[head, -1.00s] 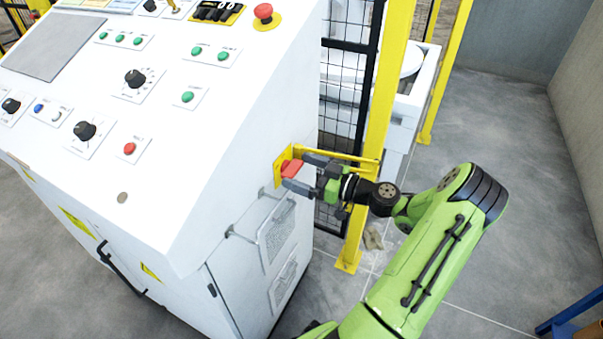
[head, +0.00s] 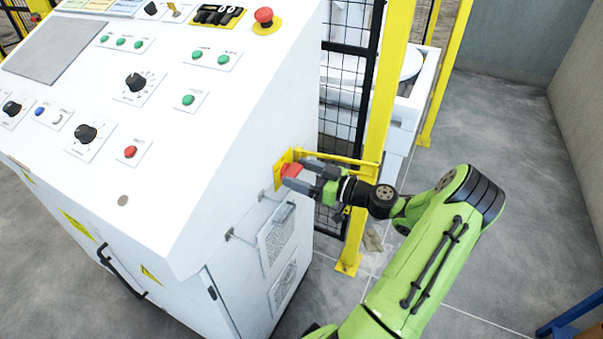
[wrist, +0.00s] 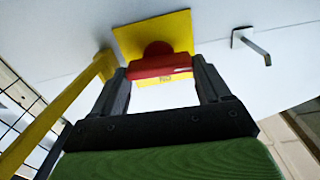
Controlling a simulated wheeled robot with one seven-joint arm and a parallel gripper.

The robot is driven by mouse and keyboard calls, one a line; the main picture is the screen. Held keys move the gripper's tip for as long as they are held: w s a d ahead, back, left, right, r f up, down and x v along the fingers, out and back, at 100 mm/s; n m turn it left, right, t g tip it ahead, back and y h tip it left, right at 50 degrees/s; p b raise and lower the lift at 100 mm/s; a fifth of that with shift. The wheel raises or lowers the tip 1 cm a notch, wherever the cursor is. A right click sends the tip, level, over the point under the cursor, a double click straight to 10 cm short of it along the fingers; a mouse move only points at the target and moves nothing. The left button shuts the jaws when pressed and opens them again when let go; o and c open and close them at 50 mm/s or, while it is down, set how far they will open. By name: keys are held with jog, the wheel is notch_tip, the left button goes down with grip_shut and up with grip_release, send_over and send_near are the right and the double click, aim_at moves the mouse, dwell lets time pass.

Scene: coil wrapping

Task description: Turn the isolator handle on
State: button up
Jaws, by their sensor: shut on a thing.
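The red isolator handle (head: 291,170) sits on a yellow plate (head: 279,166) on the right side wall of the white control cabinet. My gripper (head: 306,179) is at the handle, its two dark fingers around it. In the wrist view the red handle (wrist: 160,66) lies crosswise between the fingertips of my gripper (wrist: 163,80), with the yellow plate (wrist: 178,27) behind it. The gripper is shut on the handle. Lettering on the plate is partly hidden by the handle.
A yellow bar (head: 340,158) runs close beside my gripper to a yellow post (head: 383,110) and black mesh fence (head: 345,90). A metal bracket (head: 262,222) juts from the cabinet below the handle. Open grey floor (head: 500,250) lies to the right.

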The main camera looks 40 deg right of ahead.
jog(key=m+p, duration=0.2)
jog(key=m, duration=0.2)
jog(key=shift+d+m, duration=0.1)
jog(key=shift+m, duration=0.3)
jog(key=m+p, duration=0.2)
jog(key=m, duration=0.2)
jog(key=shift+p, duration=0.3)
jog(key=m+p, duration=0.2)
jog(key=m, duration=0.3)
jog(key=shift+d+f, duration=0.1)
jog(key=shift+f, duration=0.05)
jog(key=shift+f+m+p, duration=0.2)
jog(key=shift+m+p, duration=0.65)
jog(key=shift+m, duration=0.95)
jog(key=o, duration=1)
jog(key=p+v, duration=0.1)
jog(key=v, duration=1.4)
jog(key=shift+s+d, duration=0.15)
jog(key=shift+s, duration=0.2)
